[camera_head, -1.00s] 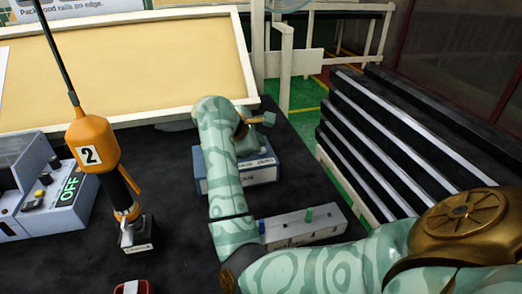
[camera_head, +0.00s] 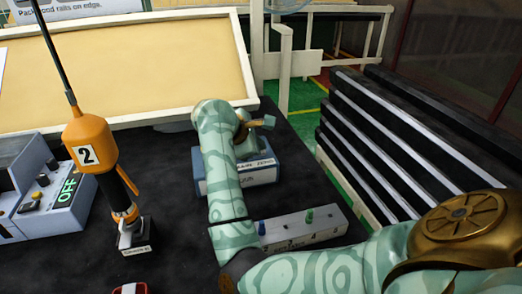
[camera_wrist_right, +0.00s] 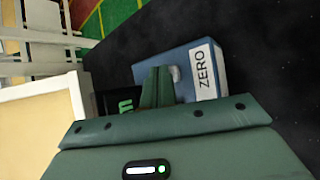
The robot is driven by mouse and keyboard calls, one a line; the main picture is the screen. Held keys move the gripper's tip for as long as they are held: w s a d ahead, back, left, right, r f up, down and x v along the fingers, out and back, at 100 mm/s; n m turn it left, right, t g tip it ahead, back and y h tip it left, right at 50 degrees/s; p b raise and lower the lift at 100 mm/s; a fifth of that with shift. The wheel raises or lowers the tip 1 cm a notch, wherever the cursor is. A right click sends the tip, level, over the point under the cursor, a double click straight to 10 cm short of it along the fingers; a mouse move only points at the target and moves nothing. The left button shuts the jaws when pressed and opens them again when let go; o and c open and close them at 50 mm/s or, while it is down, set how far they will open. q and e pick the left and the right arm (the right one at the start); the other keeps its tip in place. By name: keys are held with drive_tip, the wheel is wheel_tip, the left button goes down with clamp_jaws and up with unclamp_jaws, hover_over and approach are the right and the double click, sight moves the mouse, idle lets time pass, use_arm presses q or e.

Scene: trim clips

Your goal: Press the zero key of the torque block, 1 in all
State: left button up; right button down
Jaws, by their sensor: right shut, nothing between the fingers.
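The torque block (camera_head: 264,174) is a blue box with white labels, standing on the black bench beyond my right forearm. My forearm hides part of it. In the right wrist view, its blue body (camera_wrist_right: 150,70) carries a white label reading ZERO (camera_wrist_right: 205,69). A small pale rounded part (camera_wrist_right: 175,74), perhaps the key, shows beside the fingertips. My right gripper (camera_wrist_right: 158,86) is shut and empty, its tips over or against the block's near side; I cannot tell whether they touch. In the head view my arm mostly hides this gripper. My left gripper is not in view.
An orange tool marked 2 (camera_head: 91,145) stands at the left, by a grey box marked OFF (camera_head: 62,205). A grey strip with coloured pegs (camera_head: 325,228) lies beside my right arm. A tilted cream board (camera_head: 120,65) stands behind. Dark stacked rails (camera_head: 375,140) are at the right.

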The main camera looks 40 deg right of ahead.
drive_tip(key=shift+f, duration=0.15)
idle(0.3)
drive_tip(key=shift+r+p, duration=0.4)
drive_tip(key=shift+r, duration=0.55)
drive_tip(key=shift+r+p, duration=1.45)
drive_tip(key=shift+r, duration=1.1)
drive_tip(key=shift+f, duration=0.1)
